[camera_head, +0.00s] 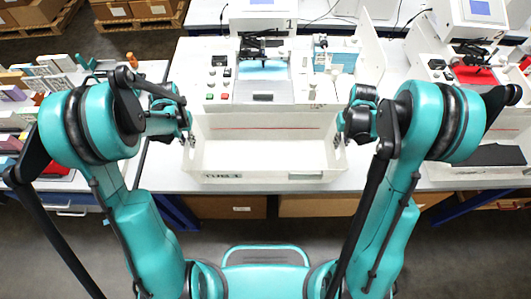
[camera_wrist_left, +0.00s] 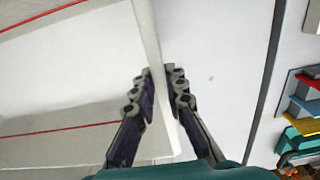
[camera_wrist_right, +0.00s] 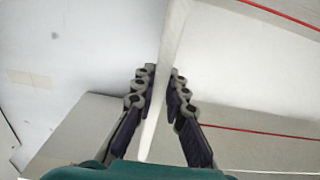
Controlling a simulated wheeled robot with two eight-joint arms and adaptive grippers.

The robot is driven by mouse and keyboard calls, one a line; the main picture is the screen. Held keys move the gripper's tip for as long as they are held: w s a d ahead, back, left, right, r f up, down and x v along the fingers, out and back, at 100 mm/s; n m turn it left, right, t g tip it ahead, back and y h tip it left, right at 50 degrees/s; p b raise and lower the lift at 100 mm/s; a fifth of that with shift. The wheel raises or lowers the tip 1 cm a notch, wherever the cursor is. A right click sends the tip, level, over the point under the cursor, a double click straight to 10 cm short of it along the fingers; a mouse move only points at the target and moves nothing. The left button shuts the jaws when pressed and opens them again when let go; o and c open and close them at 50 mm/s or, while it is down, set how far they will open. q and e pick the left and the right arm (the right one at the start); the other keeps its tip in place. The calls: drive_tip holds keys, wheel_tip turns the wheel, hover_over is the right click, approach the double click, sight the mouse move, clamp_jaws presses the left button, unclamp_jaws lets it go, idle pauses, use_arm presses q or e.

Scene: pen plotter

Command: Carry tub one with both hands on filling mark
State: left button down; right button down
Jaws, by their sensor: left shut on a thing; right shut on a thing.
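A white open tub (camera_head: 265,176) with a "TUB 1" label on its front stands at the front of the white table, in front of machine 1. A red line runs along its inside wall; the inside looks empty. My left gripper (camera_head: 190,138) is shut on the tub's left wall, and in the left wrist view the fingers (camera_wrist_left: 160,95) pinch the wall from both sides. My right gripper (camera_head: 343,140) is shut on the right wall; the right wrist view shows its fingers (camera_wrist_right: 160,95) on both sides of it. I cannot tell whether the tub touches the table.
Plotter machine 1 (camera_head: 262,85) with buttons stands right behind the tub. A second machine (camera_head: 470,90) marked 2 is at the right. A side table with coloured items (camera_head: 30,85) is at the left. Bare white table (camera_head: 172,180) shows left of the tub.

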use_arm(q)
drive_tip(key=shift+r, duration=0.1)
use_arm(e)
drive_tip(key=shift+r, duration=0.1)
